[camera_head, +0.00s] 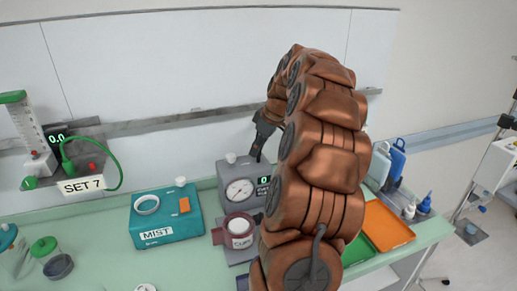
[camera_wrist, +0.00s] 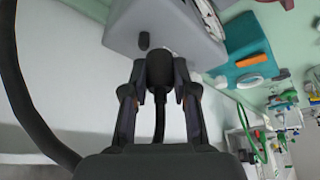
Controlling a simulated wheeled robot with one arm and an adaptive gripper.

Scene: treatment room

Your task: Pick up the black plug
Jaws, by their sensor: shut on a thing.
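The black plug (camera_wrist: 159,70) is between the two fingertips of my gripper (camera_wrist: 160,80) in the wrist view, and the gripper is shut on it. A black cable (camera_wrist: 159,125) runs from the plug back between the fingers. The plug is close to the face of a grey device (camera_wrist: 120,25); I cannot tell whether it touches it or sits in it. In the head view my gripper (camera_head: 260,143) reaches down behind the grey gauge device (camera_head: 236,174). My arm hides part of that device, and the plug cannot be made out there.
A teal MIST box (camera_head: 165,232) stands left of the grey device, with a round red-and-white container (camera_head: 238,232) in front. Green and orange trays (camera_head: 387,226) and blue bottles (camera_head: 397,160) are at right. A wall rail (camera_head: 160,122) runs behind. A thick black cable (camera_wrist: 25,100) curves at the left of the wrist view.

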